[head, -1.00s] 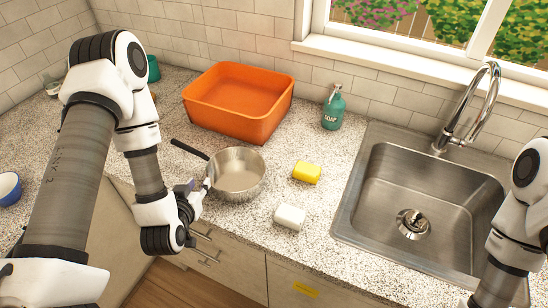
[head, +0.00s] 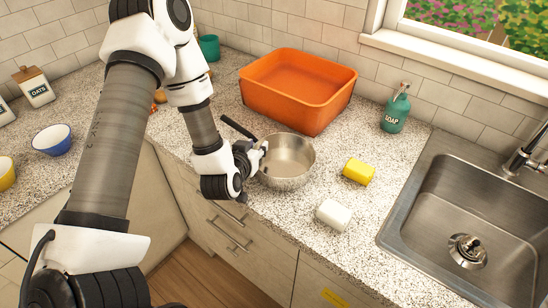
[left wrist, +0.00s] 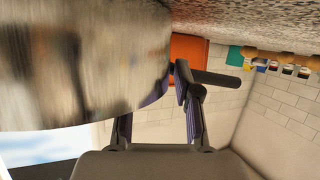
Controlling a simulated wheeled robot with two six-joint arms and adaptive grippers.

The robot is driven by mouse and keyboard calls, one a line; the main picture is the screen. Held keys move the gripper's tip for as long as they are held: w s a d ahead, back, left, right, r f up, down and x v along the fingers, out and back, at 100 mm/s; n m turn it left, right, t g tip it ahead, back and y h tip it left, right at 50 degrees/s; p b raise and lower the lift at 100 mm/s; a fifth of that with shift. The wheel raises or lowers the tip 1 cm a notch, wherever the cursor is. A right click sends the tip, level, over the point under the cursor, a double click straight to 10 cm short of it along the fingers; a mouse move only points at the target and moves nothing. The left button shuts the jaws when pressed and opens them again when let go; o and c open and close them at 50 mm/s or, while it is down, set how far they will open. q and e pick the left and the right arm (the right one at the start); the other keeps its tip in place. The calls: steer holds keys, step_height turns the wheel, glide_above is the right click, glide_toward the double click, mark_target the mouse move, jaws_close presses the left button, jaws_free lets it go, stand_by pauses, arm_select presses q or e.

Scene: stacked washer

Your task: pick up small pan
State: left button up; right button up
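The small pan (head: 287,160), a steel pan with a dark handle (head: 238,127), sits on the counter in the middle of the head view. Its handle points to the upper left. My left gripper (head: 258,158) is at the pan's left side, close to the rim and handle base. In the left wrist view the pan's wall (left wrist: 80,65) fills the upper left and hides part of one finger. The other finger is beside the wall, in front of the handle (left wrist: 217,78). Whether the fingers grip the pan cannot be told. My right gripper is not in view.
An orange tub (head: 298,90) stands behind the pan. Bowls (head: 52,139) stand far left.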

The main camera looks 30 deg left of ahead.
arm_select(q)
steer(key=shift+s, duration=0.1)
jaws_close()
steer(key=shift+r, duration=0.1)
